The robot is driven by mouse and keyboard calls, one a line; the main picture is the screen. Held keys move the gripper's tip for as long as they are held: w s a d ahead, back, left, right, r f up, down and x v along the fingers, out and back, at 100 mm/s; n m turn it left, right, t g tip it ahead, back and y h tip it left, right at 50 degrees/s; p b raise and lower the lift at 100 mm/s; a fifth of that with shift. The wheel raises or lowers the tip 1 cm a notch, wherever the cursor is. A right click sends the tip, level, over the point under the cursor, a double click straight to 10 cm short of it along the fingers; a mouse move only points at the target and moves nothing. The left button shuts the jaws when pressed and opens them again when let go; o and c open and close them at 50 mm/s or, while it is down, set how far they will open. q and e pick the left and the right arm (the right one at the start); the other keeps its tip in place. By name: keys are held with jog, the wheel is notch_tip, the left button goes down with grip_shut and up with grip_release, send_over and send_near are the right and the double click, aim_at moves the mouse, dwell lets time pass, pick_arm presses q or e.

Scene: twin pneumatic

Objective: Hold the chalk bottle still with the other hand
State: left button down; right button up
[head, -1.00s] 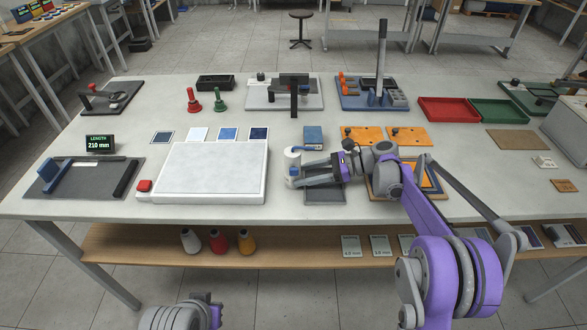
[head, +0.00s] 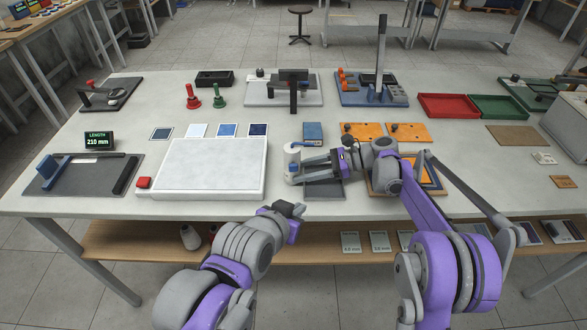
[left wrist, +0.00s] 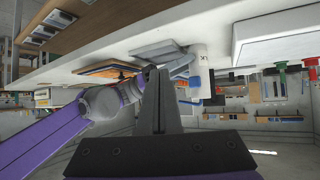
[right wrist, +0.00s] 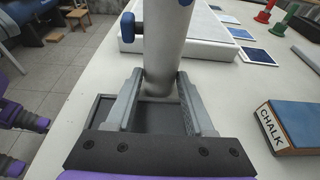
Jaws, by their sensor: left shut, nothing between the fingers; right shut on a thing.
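The chalk bottle (head: 291,164), white with blue parts, stands near the table's front, right of the large white plate. My right gripper (head: 303,171) is shut on it from the right. In the right wrist view the pale bottle (right wrist: 165,60) rises between both fingers (right wrist: 160,95); its top is cut off. My left gripper (head: 297,209) is shut and empty at the table's front edge, below the bottle and apart from it. In the left wrist view its closed fingers (left wrist: 154,75) point towards the bottle (left wrist: 201,65), which appears upside down just beyond them.
A dark shallow tray (head: 324,191) lies beside the bottle, under my right gripper. A blue block labelled CHALK (right wrist: 298,125) stands behind. The white plate (head: 205,172) with a red button (head: 143,183) is left. Orange boards (head: 407,135) lie behind my right arm.

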aim_at(293, 168)
pick_arm(q)
jog(key=shift+w+a, duration=0.2)
jog(key=shift+w, duration=2)
jog(key=shift+w+a, duration=0.2)
jog(key=shift+w, duration=1.95)
jog(key=shift+w, duration=0.1)
jog(key=shift+w, duration=0.35)
jog(key=shift+w+a, duration=0.1)
jog(key=shift+w, duration=0.4)
jog(key=shift+s, duration=0.95)
